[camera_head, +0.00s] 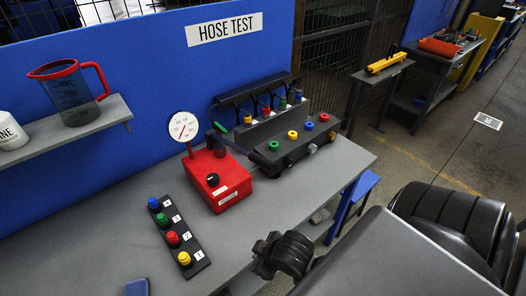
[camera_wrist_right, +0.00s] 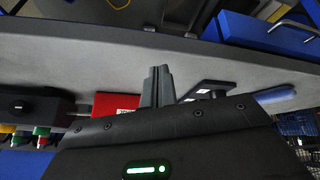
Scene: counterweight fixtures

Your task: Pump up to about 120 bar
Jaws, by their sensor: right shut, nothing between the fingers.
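The red pump (camera_head: 218,180) stands on the grey bench, with a black knob and a white label on it. A round white gauge (camera_head: 183,127) rises from its left side; its red needle is too small to read. A dark lever (camera_head: 234,144) slants over the pump's back right. My right gripper (camera_head: 262,262) is low over the bench's front edge, apart from the pump. Its fingers (camera_wrist_right: 157,86) are shut and empty in the right wrist view, where part of the red pump (camera_wrist_right: 116,104) shows beyond them. My left gripper is not in view.
A black strip of coloured, numbered plugs (camera_head: 178,238) lies left of my right gripper. A dark manifold with coloured fittings (camera_head: 290,140) stands right of the pump. A jug (camera_head: 72,97) sits on a wall shelf. A blue object (camera_head: 137,287) lies at the bench's front.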

